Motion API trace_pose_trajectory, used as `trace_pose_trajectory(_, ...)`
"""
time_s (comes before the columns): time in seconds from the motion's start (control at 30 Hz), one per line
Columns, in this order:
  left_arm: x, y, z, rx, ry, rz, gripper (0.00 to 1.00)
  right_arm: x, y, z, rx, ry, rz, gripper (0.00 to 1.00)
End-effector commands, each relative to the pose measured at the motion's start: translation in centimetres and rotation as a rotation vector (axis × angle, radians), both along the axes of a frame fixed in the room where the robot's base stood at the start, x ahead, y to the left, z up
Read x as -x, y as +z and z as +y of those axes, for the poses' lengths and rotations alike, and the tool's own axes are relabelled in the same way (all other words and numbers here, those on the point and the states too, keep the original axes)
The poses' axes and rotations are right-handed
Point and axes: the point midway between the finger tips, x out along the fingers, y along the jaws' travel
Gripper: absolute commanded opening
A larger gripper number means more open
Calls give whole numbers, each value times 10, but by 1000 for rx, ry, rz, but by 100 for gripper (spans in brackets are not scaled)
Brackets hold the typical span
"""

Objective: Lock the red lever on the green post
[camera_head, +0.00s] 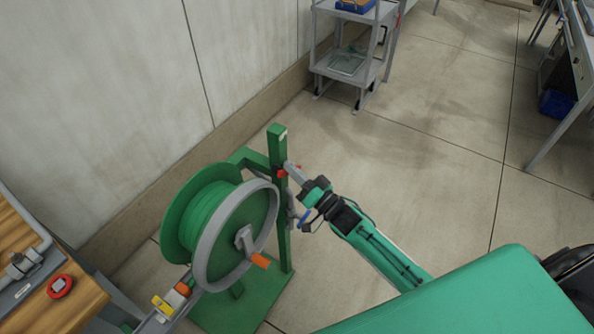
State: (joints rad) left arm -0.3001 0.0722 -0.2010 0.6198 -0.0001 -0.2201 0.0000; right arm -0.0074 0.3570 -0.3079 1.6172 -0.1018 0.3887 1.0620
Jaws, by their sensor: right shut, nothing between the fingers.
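The green post (277,148) stands upright on a green base plate, beside a hose reel. The red lever (282,174) shows as a small red piece on the upper part of the post, partly hidden by my right gripper. My right gripper (288,166) reaches in from the right, shut and empty, with its grey fingertips at the lever. I cannot tell whether they touch it, nor whether the lever is locked. My left gripper is not in view.
The green hose reel (214,218) with a grey rim and orange crank handle (261,260) stands left of the post. A wooden bench (75,305) with a red knob (60,286) is at far left. A grey cart (376,68) stands behind. Open floor lies right of the post.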

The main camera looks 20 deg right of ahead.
Motion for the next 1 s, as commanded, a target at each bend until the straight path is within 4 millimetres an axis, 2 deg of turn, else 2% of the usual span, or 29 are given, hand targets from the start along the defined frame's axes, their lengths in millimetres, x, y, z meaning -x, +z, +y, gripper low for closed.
trace_pose_trajectory(0.03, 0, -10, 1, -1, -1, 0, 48, 1, -7, 2, 36, 1, -28, 0)
trace_pose_trajectory(0.37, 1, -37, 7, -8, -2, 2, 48, 8, -23, 11, 272, 0, -211, 0)
trace_pose_trajectory(0.6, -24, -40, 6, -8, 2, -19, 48, 11, -32, 15, 399, 0, -309, 0)
trace_pose_trajectory(1.0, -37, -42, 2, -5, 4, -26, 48, 13, -38, 16, 490, 0, -381, 0)
